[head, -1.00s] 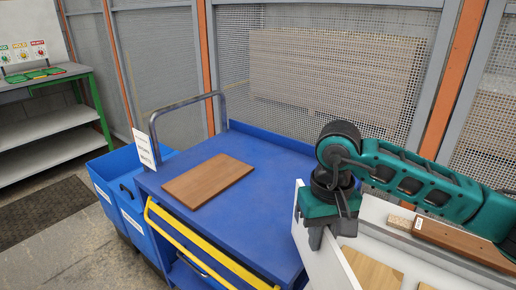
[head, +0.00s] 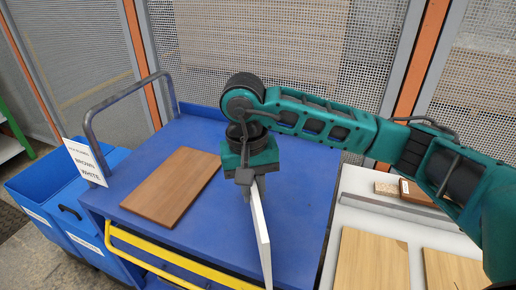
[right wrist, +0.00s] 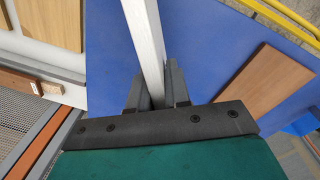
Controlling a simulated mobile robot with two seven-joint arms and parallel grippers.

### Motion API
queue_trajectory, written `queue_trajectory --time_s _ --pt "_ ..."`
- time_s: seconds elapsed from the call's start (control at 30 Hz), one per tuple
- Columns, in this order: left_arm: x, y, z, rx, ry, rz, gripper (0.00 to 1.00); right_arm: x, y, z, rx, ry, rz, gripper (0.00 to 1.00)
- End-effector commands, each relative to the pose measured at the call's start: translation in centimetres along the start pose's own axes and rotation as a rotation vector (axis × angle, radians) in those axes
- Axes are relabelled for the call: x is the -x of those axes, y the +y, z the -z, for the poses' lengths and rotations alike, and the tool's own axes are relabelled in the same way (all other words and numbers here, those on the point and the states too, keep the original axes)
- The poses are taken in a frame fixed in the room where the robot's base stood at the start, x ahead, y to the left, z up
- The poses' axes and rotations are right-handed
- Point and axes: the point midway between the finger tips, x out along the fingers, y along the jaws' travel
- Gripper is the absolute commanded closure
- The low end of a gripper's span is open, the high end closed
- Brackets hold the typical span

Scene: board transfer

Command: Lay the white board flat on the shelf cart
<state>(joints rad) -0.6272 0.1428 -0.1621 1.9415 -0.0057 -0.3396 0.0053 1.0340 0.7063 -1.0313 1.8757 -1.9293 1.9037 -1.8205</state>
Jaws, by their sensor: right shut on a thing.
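The white board (head: 261,232) is held on edge, seen nearly edge-on in the head view, over the right part of the blue shelf cart (head: 290,190). My right gripper (head: 246,176) is shut on the board's top edge. In the right wrist view the board (right wrist: 146,40) runs up from between the fingers (right wrist: 158,92), with the blue cart top (right wrist: 200,45) below. A brown board (head: 172,187) lies flat on the cart's left part, apart from the white board; it also shows in the right wrist view (right wrist: 264,85). My left gripper is not in view.
A white table (head: 345,212) with wooden boards (head: 372,262) stands right of the cart. The cart has a grey handle (head: 90,130) and a yellow rail (head: 165,262). Blue bins (head: 50,205) stand at the left. The cart top's back right is clear.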

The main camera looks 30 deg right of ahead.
Motion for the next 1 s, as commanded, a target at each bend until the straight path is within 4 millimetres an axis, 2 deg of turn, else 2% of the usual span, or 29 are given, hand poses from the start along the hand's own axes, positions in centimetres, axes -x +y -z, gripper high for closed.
queue_trajectory --time_s 0.33,0.57,0.77,1.0 --pt "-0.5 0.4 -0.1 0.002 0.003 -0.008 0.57 -0.1 -0.7 0.8 -0.595 -0.074 -0.131 1.00" --pt "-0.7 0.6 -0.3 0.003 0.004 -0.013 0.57 0.0 -0.7 1.6 -1.054 -0.188 -0.200 1.00" --pt "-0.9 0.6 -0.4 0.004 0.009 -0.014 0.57 0.1 -1.0 2.1 -1.516 -0.358 -0.257 1.00" --pt "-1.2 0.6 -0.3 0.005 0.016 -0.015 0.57 -0.1 -0.4 3.2 -2.087 -0.638 -0.263 1.00"
